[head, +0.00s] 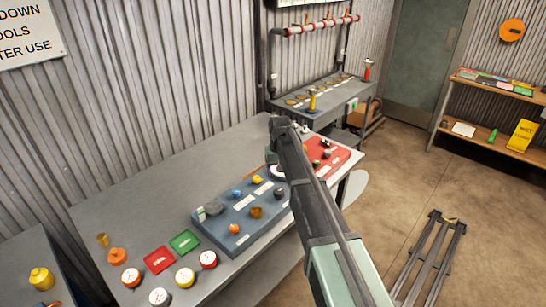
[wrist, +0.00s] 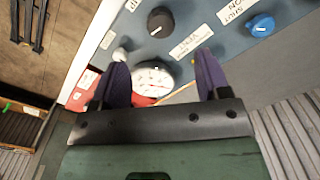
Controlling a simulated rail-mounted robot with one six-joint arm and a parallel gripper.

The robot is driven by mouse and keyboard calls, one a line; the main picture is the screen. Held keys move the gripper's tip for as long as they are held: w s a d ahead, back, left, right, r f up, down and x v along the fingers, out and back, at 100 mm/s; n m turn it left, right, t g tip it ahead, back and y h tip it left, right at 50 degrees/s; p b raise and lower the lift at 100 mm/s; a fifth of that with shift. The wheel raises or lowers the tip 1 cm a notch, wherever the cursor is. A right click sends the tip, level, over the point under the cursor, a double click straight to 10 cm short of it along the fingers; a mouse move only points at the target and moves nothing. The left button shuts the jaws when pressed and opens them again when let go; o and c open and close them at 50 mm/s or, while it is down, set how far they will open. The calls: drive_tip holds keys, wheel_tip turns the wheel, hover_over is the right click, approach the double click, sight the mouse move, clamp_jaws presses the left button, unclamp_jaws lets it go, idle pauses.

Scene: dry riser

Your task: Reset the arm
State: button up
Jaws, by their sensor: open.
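My gripper (wrist: 164,74) is open, with its two purple fingers apart and nothing between them touching both. In the wrist view a round white dial (wrist: 153,80) shows beyond and between the fingers. In the head view my arm reaches from the bottom right over the grey bench, and its end is above the right part of the blue-grey control panel (head: 222,228). My fingers are hard to make out there. The panel also fills the top of the wrist view, with a black knob (wrist: 160,21) and a blue knob (wrist: 260,25).
A red panel (head: 340,157) lies on the bench (head: 135,190) right of my arm. Red and green plates and several round caps lie at the bench's front left. A second bench with a pipe rack stands behind. A folded metal frame (head: 432,262) lies on the open floor at right.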

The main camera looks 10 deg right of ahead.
drive_tip(key=s, duration=3.1)
drive_tip(key=shift+s, duration=0.25)
